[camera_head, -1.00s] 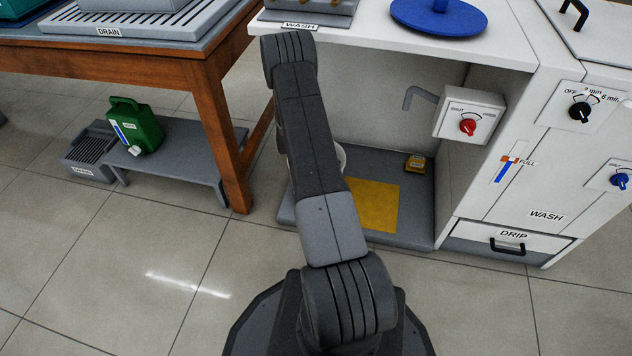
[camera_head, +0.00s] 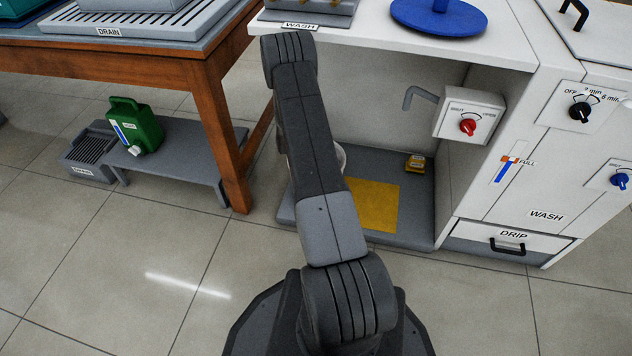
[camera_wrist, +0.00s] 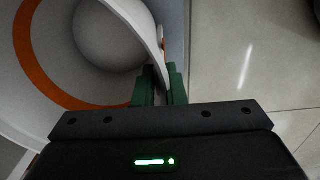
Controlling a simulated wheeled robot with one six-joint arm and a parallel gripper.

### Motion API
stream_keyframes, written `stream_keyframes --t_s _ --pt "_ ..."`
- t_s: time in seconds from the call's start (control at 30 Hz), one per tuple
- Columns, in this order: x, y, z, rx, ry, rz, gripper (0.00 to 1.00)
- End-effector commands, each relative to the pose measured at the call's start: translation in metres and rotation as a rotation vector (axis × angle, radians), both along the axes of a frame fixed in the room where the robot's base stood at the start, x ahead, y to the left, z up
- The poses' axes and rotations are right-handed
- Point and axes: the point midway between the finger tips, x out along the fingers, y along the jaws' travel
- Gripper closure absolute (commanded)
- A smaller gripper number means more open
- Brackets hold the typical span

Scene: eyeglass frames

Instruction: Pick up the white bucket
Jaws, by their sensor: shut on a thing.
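The white bucket (camera_wrist: 85,60) fills the left of the wrist view, seen from above into its open mouth. An orange band runs around its inside. My gripper (camera_wrist: 161,88) has its green fingers on either side of the bucket's rim wall and is shut on it. In the head view only a sliver of the bucket (camera_head: 341,156) shows beside my arm, in the open bay under the white counter. My arm hides the rest of it and my gripper there. I cannot tell whether the bucket touches the floor of the bay.
A yellow mat (camera_head: 373,205) lies on the grey base (camera_head: 415,215), with a small yellow block (camera_head: 415,163) behind it. A tap (camera_head: 420,96) and red-knob box (camera_head: 468,118) hang above. The wooden table's leg (camera_head: 225,145) stands left. A green can (camera_head: 135,127) sits on a low stand.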

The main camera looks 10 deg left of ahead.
Motion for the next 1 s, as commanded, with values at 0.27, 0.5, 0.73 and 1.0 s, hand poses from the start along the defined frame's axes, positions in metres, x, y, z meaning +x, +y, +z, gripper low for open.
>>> stream_keyframes --t_s 0.27,0.5,0.73,1.0 --pt "0.000 0.000 0.002 0.000 0.001 0.000 1.00" --pt "0.001 0.001 0.039 0.001 -0.002 0.000 1.00" --pt "0.001 0.000 0.082 0.001 -0.003 0.000 1.00" --pt "0.000 0.000 0.101 0.000 0.000 0.000 1.00"
